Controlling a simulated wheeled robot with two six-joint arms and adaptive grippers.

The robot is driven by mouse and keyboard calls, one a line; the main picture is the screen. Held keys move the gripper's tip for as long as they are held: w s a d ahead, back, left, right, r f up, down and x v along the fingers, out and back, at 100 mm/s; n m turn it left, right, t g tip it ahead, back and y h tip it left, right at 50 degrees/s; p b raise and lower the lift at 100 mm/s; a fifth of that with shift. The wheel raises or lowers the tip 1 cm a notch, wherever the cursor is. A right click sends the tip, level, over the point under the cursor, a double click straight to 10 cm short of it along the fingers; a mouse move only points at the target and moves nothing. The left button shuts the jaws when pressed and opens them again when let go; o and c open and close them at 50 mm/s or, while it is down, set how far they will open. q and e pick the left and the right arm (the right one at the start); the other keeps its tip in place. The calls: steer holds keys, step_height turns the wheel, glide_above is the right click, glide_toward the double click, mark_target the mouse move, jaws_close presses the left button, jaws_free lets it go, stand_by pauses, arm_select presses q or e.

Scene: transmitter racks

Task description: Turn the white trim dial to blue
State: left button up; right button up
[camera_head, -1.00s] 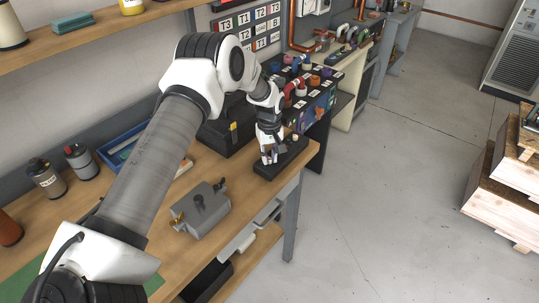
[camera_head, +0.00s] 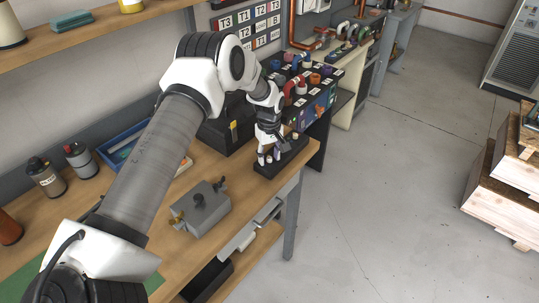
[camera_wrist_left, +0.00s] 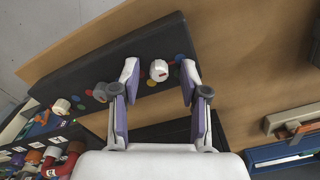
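A black control box (camera_head: 291,158) lies at the right end of the wooden bench; it also shows in the left wrist view (camera_wrist_left: 70,85). In that view a white dial (camera_wrist_left: 159,69) stands between the fingers of my left gripper (camera_wrist_left: 160,78), with clear gaps on both sides. A grey dial (camera_wrist_left: 102,92) and a cream dial (camera_wrist_left: 61,106) sit further left. In the head view my open left gripper (camera_head: 273,154) is over the box. My right gripper is out of view.
A grey metal box with knobs (camera_head: 200,209) stands on the bench nearer me. A dark case (camera_head: 228,128) stands behind the arm. Coloured valves (camera_head: 302,85) fill the adjoining rack. Wooden crates (camera_head: 505,200) stand at the right; the floor between is clear.

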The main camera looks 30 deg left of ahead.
mark_target(269, 158)
arm_select(q)
steer(key=shift+r, duration=0.1)
step_height(269, 158, up, 12)
stand_by(0.4)
steer(key=shift+w, duration=0.15)
